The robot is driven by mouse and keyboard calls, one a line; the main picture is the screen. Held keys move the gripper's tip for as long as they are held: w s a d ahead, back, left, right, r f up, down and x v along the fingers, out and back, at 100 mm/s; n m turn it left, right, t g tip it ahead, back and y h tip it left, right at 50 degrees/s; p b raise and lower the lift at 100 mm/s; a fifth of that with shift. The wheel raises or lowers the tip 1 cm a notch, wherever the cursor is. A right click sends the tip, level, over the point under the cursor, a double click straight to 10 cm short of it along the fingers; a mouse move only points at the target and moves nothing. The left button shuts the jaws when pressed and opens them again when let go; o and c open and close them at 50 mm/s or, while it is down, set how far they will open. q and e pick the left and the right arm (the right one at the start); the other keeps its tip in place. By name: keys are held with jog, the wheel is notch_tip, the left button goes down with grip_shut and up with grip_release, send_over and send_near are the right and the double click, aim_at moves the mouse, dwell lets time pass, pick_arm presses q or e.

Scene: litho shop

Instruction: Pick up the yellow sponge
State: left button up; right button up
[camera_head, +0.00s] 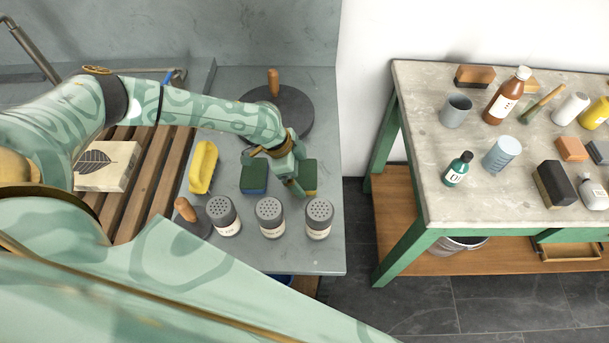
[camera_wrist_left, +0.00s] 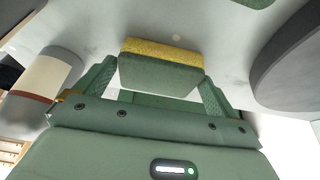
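A sponge with a green top layer and a yellow lower layer (camera_head: 309,178) lies on the grey counter near its right edge. In the left wrist view the sponge (camera_wrist_left: 160,72) sits between the two fingers, filling nearly all the gap. My left gripper (camera_head: 294,174) is low over the counter at the sponge's left side and covers part of it. Whether the fingers press on the sponge or leave slight gaps is not clear. My right gripper is in neither view.
A green sponge with a dark blue layer (camera_head: 254,178) lies to the left, and a yellow rounded object (camera_head: 203,167) beyond it. Several grey-lidded shakers (camera_head: 270,217) stand in front. A dark round disc with a wooden handle (camera_head: 290,108) is behind. A cluttered side table (camera_head: 425,160) stands right.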

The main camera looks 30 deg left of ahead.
pick_arm(q)
jog(key=c, duration=0.6)
jog(key=shift+o, duration=0.2)
notch_tip(320, 180, up, 10)
jog(key=p, duration=0.2)
jog(key=shift+p, duration=0.4)
